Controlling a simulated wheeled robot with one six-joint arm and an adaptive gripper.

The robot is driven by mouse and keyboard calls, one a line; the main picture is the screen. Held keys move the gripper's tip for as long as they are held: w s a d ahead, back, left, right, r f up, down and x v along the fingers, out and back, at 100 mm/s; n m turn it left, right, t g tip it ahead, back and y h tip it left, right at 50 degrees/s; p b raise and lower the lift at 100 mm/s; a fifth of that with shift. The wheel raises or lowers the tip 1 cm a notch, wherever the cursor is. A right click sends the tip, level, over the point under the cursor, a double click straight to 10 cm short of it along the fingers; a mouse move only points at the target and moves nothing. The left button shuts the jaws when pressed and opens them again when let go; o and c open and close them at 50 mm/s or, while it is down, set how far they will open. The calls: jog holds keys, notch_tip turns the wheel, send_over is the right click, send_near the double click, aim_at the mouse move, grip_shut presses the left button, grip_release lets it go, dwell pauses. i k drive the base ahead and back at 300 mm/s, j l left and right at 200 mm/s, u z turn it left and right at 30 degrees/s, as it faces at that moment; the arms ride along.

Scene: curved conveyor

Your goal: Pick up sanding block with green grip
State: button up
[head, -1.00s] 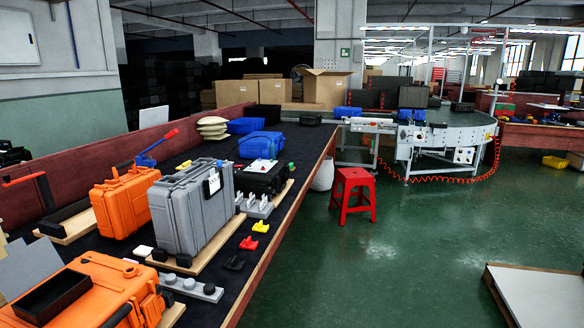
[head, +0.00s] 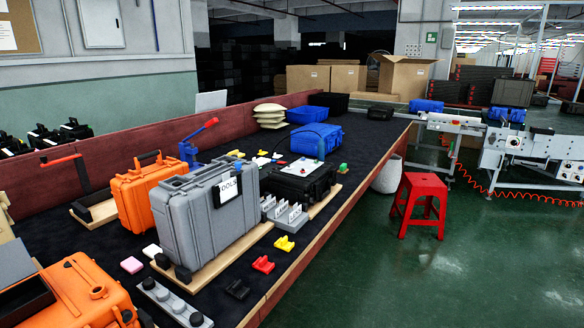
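A small green object (head: 343,168) lies at the right edge of the long dark-topped bench (head: 365,150), just right of the black case (head: 303,181). It may be the sanding block with the green grip, but it is too small to tell. Similar small pieces lie nearer: a yellow one (head: 284,243), a red one (head: 263,265) and a black one (head: 237,289), in a row along the bench's right side. My gripper is not in view.
A grey case (head: 210,218) and orange cases (head: 146,186) stand on the bench. A blue case (head: 316,140) is farther back. A red stool (head: 420,203) stands on the green floor right of the bench. The floor (head: 440,270) in front is clear.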

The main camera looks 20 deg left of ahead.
aim_at(343, 170)
jog(key=i+u, duration=0.35)
jog(key=i, duration=0.15)
jog(key=i+u, duration=0.35)
jog(key=i, duration=0.2)
jog(key=u, duration=1.1)
jog(key=z, duration=1.1)
jog(key=i+l+u, duration=0.1)
jog(key=u, duration=0.25)
jog(key=i+l+u, duration=0.1)
jog(key=u, duration=0.3)
jog(key=i+l+u, duration=0.15)
jog(key=l, duration=0.15)
jog(key=i+l+u, duration=0.1)
jog(key=l, duration=0.2)
jog(key=i+l+u, duration=0.15)
jog(key=l, duration=0.2)
jog(key=i+l+u, duration=0.15)
jog(key=l, duration=0.2)
jog(key=i+l, duration=0.1)
jog(key=l, duration=0.35)
jog(key=i+l, duration=0.15)
jog(key=l, duration=0.3)
jog(key=i+l, duration=0.1)
jog(key=l, duration=0.35)
jog(key=i+l+u, duration=0.1)
jog(key=l, duration=0.4)
jog(key=i+l, duration=0.1)
jog(key=l, duration=0.35)
